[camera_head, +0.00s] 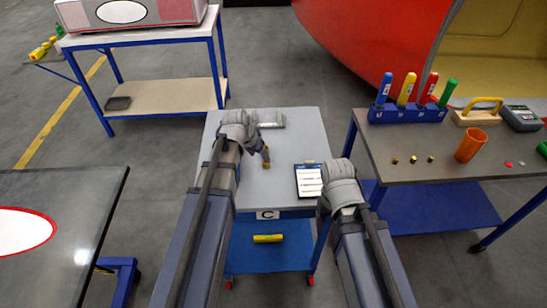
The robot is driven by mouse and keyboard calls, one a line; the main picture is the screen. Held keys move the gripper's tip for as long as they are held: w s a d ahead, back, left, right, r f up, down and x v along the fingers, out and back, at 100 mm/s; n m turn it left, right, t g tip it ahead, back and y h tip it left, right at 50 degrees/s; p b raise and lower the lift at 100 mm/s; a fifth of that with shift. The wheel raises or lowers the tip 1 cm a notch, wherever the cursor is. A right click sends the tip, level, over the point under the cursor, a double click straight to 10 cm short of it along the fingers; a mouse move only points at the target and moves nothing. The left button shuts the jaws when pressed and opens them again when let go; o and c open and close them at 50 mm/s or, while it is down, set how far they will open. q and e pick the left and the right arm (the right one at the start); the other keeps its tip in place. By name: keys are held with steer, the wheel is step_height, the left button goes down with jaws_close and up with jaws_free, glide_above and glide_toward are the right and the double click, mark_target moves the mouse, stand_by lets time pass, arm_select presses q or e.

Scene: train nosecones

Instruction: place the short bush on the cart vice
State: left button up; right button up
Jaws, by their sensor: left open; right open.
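The cart (290,140) has a grey top, with a light grey metal block (271,119), probably the vice, at its back, partly behind my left wrist. My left gripper (265,156) is open over the middle of the cart top. A small brass bush (266,165) is at its fingertips. I cannot tell whether it touches the cart top. My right gripper (340,172) is at the cart's right edge, its fingers hidden or too small to make out. Several small brass pieces, including one bush (413,159), stand on the right table.
A clipboard (309,180) lies on the cart's right side. The right table (450,165) carries a blue rack of coloured tools (408,113) and an orange cup (470,146). A dark table (85,190) is at left. A yellow object (268,238) lies on the cart's lower shelf.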

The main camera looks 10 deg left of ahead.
mark_target(263, 163)
arm_select(q)
steer(key=b+x, duration=0.3)
steer(key=x, duration=0.1)
steer(key=b+x, duration=0.4)
steer(key=shift+a, duration=0.25)
stand_by(0.4)
steer(key=shift+s+r, duration=0.1)
jaws_close()
